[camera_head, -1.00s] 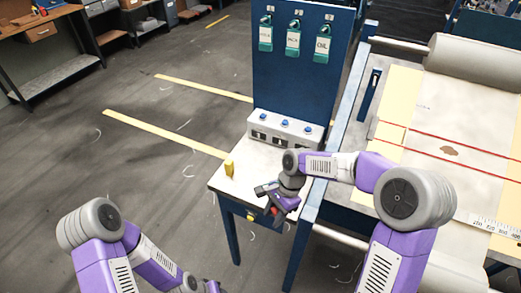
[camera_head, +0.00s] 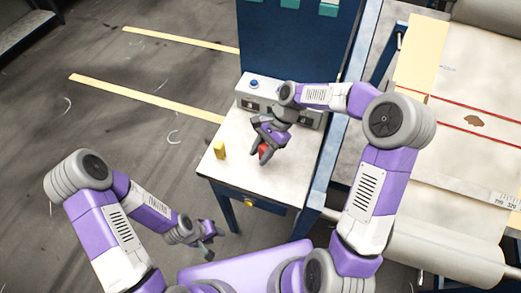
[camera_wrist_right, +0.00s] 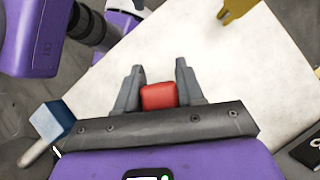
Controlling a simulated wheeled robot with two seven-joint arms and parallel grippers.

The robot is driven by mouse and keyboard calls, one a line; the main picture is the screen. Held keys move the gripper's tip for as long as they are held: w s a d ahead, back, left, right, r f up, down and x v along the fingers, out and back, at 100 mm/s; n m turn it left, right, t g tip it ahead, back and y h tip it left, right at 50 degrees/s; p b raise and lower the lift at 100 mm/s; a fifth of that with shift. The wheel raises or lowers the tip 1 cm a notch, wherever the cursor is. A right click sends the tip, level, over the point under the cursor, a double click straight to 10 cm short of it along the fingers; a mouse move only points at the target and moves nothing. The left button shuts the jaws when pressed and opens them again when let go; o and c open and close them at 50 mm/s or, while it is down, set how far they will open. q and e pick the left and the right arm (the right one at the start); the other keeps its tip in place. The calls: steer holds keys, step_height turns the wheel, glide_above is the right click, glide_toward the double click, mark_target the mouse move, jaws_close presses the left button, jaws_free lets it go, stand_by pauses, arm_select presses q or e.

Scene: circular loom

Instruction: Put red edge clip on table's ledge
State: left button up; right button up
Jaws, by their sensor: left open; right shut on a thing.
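The red edge clip (camera_head: 263,151) is held between the fingertips of my right gripper (camera_head: 261,154), over the pale top of the small blue-legged table (camera_head: 236,179). In the right wrist view the red clip (camera_wrist_right: 158,96) sits between the two fingers, with the white tabletop (camera_wrist_right: 200,45) behind it. I cannot tell whether the clip touches the tabletop. My left gripper (camera_head: 212,238) is open and empty, low in front of the table and apart from it. The ledge cannot be told apart clearly from the rest of the table.
A yellow clip-like piece (camera_head: 219,150) stands on the table left of my right gripper. A grey control box (camera_head: 253,98) with a blue button is at the table's back, against a blue panel (camera_head: 295,45). The loom with its cloth (camera_head: 470,90) is on the right.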

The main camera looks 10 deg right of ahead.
steer(key=shift+f+b, duration=0.35)
steer(key=shift+f, duration=0.3)
steer(key=shift+f, duration=0.35)
steer(key=o, duration=1.2)
steer(key=shift+o, duration=0.2)
steer(key=shift+w, duration=0.1)
steer(key=p+v, duration=0.1)
steer(key=v, duration=0.6)
steer(key=shift+d+r, duration=0.15)
steer(key=shift+w, duration=0.1)
